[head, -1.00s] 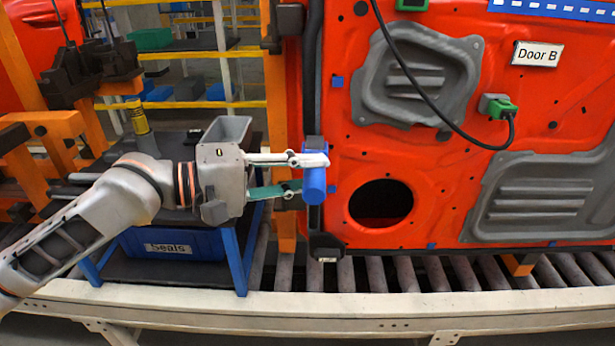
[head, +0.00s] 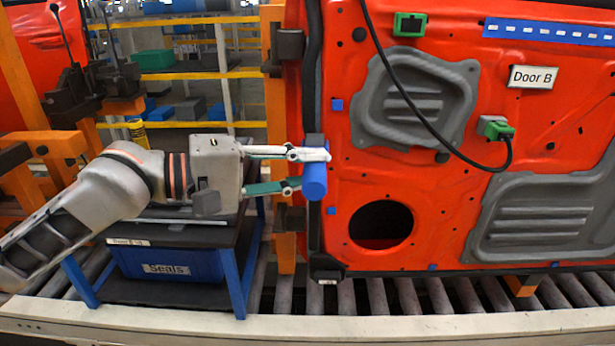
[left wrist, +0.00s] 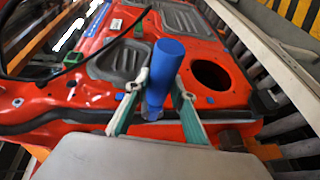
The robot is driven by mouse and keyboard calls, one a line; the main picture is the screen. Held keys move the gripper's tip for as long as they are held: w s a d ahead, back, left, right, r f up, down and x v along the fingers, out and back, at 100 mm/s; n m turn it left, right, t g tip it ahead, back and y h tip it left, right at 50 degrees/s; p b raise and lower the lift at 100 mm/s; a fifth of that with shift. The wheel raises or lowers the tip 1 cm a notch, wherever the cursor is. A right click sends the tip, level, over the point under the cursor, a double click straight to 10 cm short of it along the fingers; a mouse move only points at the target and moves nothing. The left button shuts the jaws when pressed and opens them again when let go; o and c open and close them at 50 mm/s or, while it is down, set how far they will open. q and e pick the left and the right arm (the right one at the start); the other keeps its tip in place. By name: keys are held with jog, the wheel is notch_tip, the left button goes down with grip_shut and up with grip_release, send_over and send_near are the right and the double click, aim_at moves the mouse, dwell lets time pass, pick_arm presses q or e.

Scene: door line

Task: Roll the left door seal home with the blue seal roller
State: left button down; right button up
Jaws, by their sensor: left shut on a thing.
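The blue seal roller (head: 314,182) is in my left gripper (head: 312,168), whose fingers are shut on it from the left. The roller is upright at the left edge of the red door (head: 350,110), in front of the black left door seal (head: 314,70). The seal runs down that edge to a dark corner piece. The roller hides part of the seal, and I cannot tell whether it presses on it. In the left wrist view the blue roller (left wrist: 165,68) stands between the two fingers. My right gripper is not in view.
A black cable (head: 430,125) hangs across the door to a green-and-grey connector (head: 495,128). A blue Seals bin (head: 175,268) sits on a blue-legged stand below my left arm. An orange post (head: 280,120) stands just left of the door. Conveyor rollers (head: 405,297) run below.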

pick_arm(q)
jog(key=shift+r, duration=0.6)
notch_tip(320, 180, up, 13)
dwell(2.1)
jog(key=s+b, duration=0.1)
jog(key=s, duration=1.4)
dwell(0.7)
